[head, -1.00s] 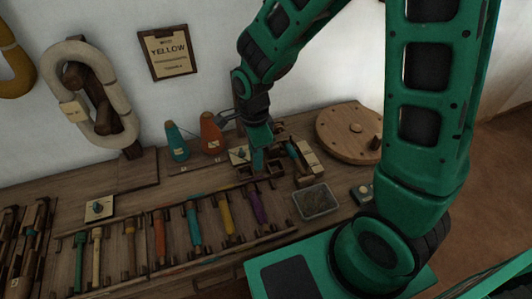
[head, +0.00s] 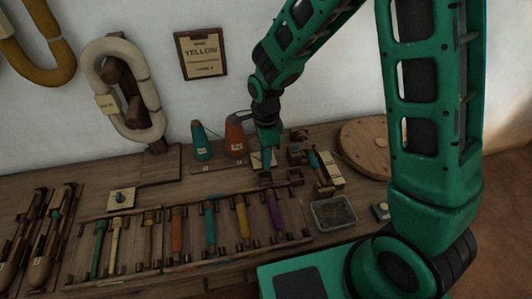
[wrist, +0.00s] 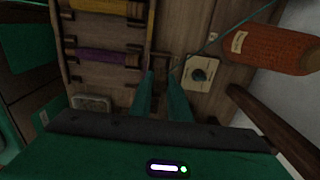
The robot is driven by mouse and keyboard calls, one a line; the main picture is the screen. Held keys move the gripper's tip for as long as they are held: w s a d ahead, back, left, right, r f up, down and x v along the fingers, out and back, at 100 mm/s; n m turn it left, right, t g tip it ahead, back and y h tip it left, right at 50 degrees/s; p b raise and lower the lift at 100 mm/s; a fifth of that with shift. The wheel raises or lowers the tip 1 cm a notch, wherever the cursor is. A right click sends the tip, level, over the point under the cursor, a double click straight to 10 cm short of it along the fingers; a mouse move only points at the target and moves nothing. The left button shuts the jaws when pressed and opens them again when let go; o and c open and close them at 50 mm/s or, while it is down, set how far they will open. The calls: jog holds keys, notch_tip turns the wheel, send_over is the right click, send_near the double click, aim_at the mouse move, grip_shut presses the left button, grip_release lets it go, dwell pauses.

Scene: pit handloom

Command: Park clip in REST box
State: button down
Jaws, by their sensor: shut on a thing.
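My gripper (head: 267,168) hangs low over the back of the bench, just right of the orange cone (head: 235,139). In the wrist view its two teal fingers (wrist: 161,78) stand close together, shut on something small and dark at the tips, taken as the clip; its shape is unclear. A pale square tile (wrist: 201,73) with a dark round knob lies just right of the fingertips. In the head view the gripper partly hides it. Small wooden compartments (head: 297,157) stand right of the gripper. No REST label is readable, so I cannot tell which one is the REST box.
A rack of coloured bobbins (head: 210,225) fills the front of the bench. A grey tray (head: 333,212) and a round wooden disc (head: 366,148) are to the right. A teal cone (head: 201,142) stands left of the orange one. A thin thread runs near the gripper.

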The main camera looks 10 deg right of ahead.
jog(key=shift+f, duration=3.15)
jog(key=c, duration=1.3)
grip_release()
jog(key=shift+o, duration=0.2)
jog(key=shift+r, duration=4)
